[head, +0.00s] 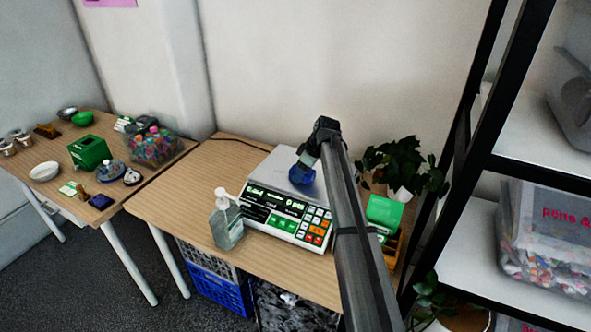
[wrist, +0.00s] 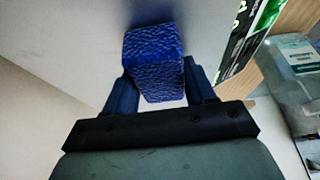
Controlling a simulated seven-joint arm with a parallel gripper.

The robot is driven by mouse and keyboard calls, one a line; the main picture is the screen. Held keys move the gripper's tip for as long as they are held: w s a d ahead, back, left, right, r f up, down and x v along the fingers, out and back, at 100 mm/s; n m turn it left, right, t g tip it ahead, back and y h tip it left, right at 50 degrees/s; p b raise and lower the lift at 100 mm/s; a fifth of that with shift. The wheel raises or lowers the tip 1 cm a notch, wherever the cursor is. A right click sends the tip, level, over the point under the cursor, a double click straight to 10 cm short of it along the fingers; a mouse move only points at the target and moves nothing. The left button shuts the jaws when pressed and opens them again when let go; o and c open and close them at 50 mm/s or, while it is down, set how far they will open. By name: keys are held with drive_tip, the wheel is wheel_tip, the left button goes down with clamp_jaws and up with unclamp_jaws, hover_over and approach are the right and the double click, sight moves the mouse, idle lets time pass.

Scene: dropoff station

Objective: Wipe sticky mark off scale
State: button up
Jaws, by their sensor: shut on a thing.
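The scale (head: 284,208) stands on the wooden table, with a pale flat platform and a lit front panel of keys. In the wrist view its grey platform (wrist: 88,38) fills much of the top. My gripper (head: 306,163) is over the platform. It is shut on a blue textured sponge (wrist: 154,62), which also shows in the head view (head: 301,175). The sponge is at or close above the platform; I cannot tell if they touch. I see no sticky mark; the sponge and my arm hide part of the platform.
A clear pump bottle (head: 226,222) stands left of the scale's front; it also shows in the wrist view (wrist: 296,75). A plant (head: 405,165) and a green box (head: 384,212) are at the right, near a black-framed shelf (head: 480,155). The table's left part is clear.

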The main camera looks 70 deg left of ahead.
sight(275, 170)
drive_tip(key=shift+w+d+f, duration=0.1)
drive_tip(key=shift+w+d, duration=0.35)
drive_tip(key=shift+s+a, duration=2.9)
drive_tip(key=shift+a, duration=0.1)
drive_tip(key=shift+s+a, duration=0.8)
drive_tip(key=shift+s+a+r, duration=0.1)
drive_tip(key=shift+a+r, duration=0.05)
drive_tip(key=shift+r, duration=0.05)
wheel_tip(275, 170, up, 8)
drive_tip(key=shift+f, duration=0.1)
